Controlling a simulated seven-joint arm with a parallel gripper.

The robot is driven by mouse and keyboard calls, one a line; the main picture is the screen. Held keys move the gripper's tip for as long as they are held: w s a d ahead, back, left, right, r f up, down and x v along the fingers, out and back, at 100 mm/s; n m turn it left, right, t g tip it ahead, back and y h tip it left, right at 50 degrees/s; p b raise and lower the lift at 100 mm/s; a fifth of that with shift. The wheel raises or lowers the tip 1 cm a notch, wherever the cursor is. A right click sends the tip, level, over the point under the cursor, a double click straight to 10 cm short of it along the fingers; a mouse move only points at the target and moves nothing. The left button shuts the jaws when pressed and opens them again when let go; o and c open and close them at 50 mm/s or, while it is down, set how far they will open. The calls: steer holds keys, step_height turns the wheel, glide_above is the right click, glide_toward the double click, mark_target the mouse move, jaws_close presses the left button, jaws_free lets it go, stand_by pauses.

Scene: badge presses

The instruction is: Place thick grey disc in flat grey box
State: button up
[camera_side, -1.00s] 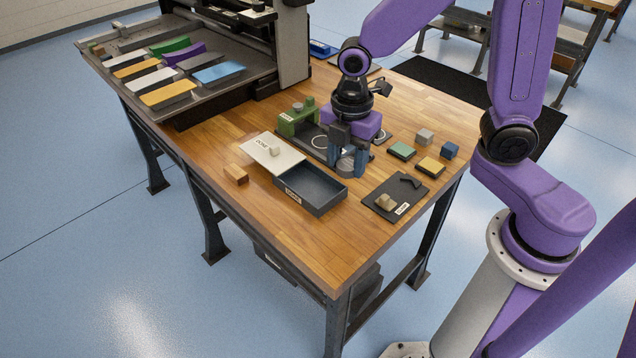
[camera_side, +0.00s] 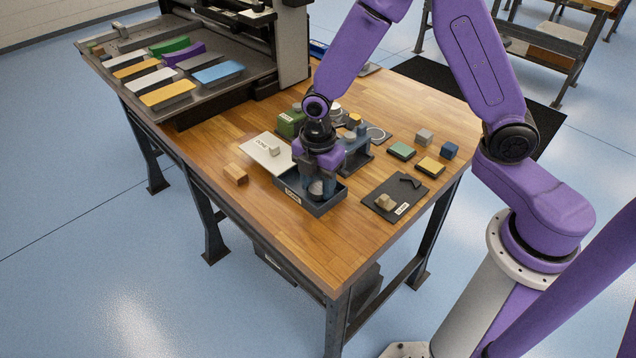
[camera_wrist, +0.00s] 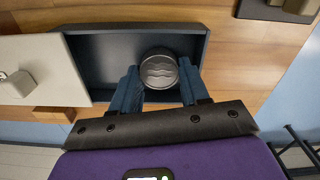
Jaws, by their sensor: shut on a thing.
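The thick grey disc (camera_wrist: 159,70) is round with wavy marks on its top. It sits between the two blue fingers of my gripper (camera_wrist: 157,88), which is shut on it. In the side view my gripper (camera_side: 316,190) points down over the flat grey box, with the disc (camera_side: 316,188) low between the fingers. The flat grey box (camera_side: 335,199) is dark, open-topped and labelled at the front; its wall also shows in the wrist view (camera_wrist: 204,42). The disc is within the box outline; I cannot tell whether it touches the floor.
A white lid (camera_side: 270,152) with a knob lies at the box's left side. A wooden block (camera_side: 235,174) lies left. A dark plate (camera_side: 396,193) with a beige piece lies right. Green (camera_side: 402,151) and yellow (camera_side: 430,167) tiles and a press (camera_side: 355,148) stand behind.

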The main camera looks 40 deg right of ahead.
mark_target(318, 188)
steer(key=shift+f, duration=0.25)
steer(key=o, duration=0.8)
step_height(318, 188, up, 12)
steer(key=s+d+r+m, duration=0.1)
steer(key=s+d+m, duration=0.2)
steer(key=s, duration=0.9)
steer(key=s+d+r+m, duration=0.2)
steer(key=s+d+m, duration=0.2)
steer(key=s, duration=0.7)
steer(key=shift+s+m, duration=0.3)
steer(key=shift+s, duration=0.05)
